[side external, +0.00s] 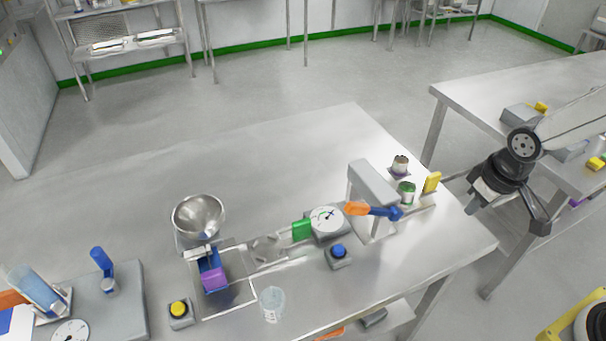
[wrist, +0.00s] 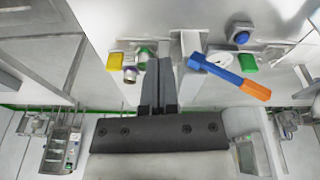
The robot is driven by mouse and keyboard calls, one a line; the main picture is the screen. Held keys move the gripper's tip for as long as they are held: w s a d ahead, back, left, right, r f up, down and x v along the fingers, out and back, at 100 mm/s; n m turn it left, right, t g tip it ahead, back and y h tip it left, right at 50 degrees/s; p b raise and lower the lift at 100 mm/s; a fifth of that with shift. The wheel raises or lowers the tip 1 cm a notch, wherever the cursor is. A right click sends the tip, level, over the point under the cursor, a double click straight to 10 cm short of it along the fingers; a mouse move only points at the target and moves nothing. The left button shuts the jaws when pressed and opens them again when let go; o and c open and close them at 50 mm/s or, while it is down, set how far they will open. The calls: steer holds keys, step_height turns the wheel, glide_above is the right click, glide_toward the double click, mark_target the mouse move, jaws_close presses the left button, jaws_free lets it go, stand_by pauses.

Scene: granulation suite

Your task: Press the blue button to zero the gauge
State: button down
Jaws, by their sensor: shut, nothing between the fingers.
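The blue button (side external: 338,251) sits on a small grey box near the front of the steel table. It also shows at the upper right of the wrist view (wrist: 241,40). The round white gauge (side external: 326,218) is just behind it, beside a green block (side external: 301,230). In the wrist view the gauge (wrist: 222,60) is partly hidden by a blue and orange lever. My gripper (side external: 474,206) is off the table's right end, well apart from the button. In the wrist view its fingers (wrist: 159,78) are together and empty.
The lever (side external: 372,210) juts from a grey post (side external: 372,183) between my gripper and the gauge. Two small jars (side external: 407,192) and a yellow block (side external: 432,182) stand nearby. A yellow button (side external: 179,309), steel funnel (side external: 199,216) and clear beaker (side external: 271,304) are farther left.

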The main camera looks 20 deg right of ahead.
steer(key=w+a+f+n+h, duration=0.2)
steer(key=w+a+n+h, duration=0.2)
steer(key=w+a+n, duration=0.65)
steer(key=n+t+h, duration=0.3)
steer(key=n, duration=0.1)
glide_above(336, 251)
steer(key=shift+f, duration=2.15)
steer(key=shift+f, duration=0.1)
steer(key=shift+f, duration=4.25)
